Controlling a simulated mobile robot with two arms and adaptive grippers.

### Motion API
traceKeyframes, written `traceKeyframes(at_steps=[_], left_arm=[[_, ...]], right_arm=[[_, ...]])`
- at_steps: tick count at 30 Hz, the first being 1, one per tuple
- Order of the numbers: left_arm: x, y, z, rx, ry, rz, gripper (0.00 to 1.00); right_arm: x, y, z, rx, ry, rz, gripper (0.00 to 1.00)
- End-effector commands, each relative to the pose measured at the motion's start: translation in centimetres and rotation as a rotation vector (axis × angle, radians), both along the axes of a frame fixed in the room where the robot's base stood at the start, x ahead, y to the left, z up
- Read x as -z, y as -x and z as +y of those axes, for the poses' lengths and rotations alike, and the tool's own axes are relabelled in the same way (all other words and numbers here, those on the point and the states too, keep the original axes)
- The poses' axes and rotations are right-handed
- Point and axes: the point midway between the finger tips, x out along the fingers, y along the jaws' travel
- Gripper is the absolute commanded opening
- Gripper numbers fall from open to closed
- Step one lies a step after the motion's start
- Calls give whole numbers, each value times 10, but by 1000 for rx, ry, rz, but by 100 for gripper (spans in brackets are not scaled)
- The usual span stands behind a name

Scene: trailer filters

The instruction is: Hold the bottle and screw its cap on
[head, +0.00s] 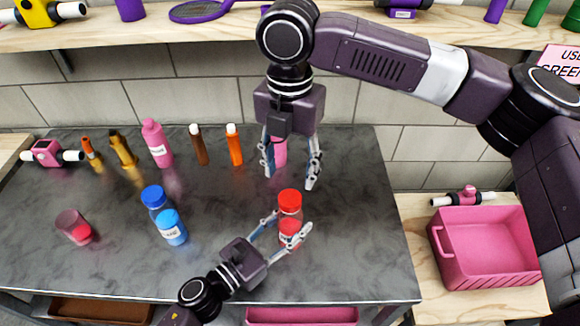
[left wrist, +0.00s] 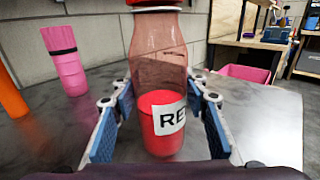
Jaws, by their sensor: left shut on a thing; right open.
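A clear bottle (head: 290,216) with red liquid and a white label stands upright on the dark table. A red cap (head: 290,197) sits on its top; I cannot tell how tight it is. My left gripper (head: 290,226) is shut on the bottle, one finger on each side. In the left wrist view the bottle (left wrist: 158,70) is between the blue finger pads, with the cap (left wrist: 155,3) cut off by the top edge. My right gripper (head: 291,178) points down, open and empty, behind and above the cap, apart from it.
A pink cylinder (head: 280,152) stands behind my right gripper's fingers. Several bottles line the back. A pink bin (head: 487,280) is at the right. Table around the held bottle is clear.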

Motion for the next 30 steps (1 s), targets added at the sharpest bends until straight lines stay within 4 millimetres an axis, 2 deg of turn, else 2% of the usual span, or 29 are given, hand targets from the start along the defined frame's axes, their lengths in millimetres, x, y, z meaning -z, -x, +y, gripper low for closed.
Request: traceKeyframes(at_steps=[5,18,23,30], left_arm=[[0,0,0,0,1,-1,0],[0,0,0,0,1,-1,0],[0,0,0,0,1,-1,0],[0,0,0,0,1,-1,0]], right_arm=[[9,0,-1,1,2,1,49],[71,0,-1,2,1,2,49],[79,0,0,2,0,-1,49],[80,0,0,2,1,-1,49]])
